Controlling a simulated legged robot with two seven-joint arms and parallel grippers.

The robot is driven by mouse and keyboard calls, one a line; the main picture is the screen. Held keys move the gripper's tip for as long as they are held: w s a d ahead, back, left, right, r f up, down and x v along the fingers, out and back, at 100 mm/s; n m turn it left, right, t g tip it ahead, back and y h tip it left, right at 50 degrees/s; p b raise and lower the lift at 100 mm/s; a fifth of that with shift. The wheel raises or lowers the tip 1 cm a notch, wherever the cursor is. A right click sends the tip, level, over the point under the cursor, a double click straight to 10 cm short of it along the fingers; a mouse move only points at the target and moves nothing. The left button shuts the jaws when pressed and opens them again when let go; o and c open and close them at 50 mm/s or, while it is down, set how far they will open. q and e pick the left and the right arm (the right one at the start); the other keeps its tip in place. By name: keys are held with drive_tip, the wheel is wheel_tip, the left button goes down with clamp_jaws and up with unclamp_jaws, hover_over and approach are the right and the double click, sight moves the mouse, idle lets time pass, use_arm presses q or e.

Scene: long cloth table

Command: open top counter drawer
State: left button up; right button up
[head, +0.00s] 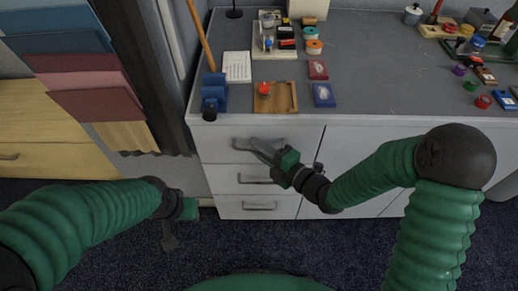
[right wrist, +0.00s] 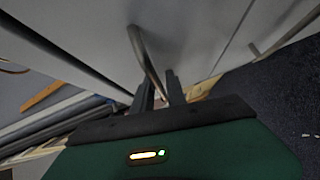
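The white counter (head: 325,125) has a stack of three drawers at its left end. The top drawer (head: 215,145) looks flush with the counter front in the head view. Its grey bar handle (head: 240,143) shows partly beside my right gripper (head: 258,147). In the right wrist view the curved handle (right wrist: 141,48) runs down between the close-set fingers of my right gripper (right wrist: 160,88), which look shut on it. My left gripper (head: 178,215) hangs low at the left, away from the drawers; its fingers are too dark to judge.
The middle drawer handle (head: 257,181) and bottom drawer handle (head: 260,207) lie below. A wooden tray (head: 284,99), a blue stand (head: 214,92) and small items sit on the grey top. A yellow wood cabinet (head: 50,160) stands left.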

clamp_jaws()
drive_tip(key=shift+s+f, duration=0.1)
drive_tip(key=shift+f, duration=0.05)
idle(1.2)
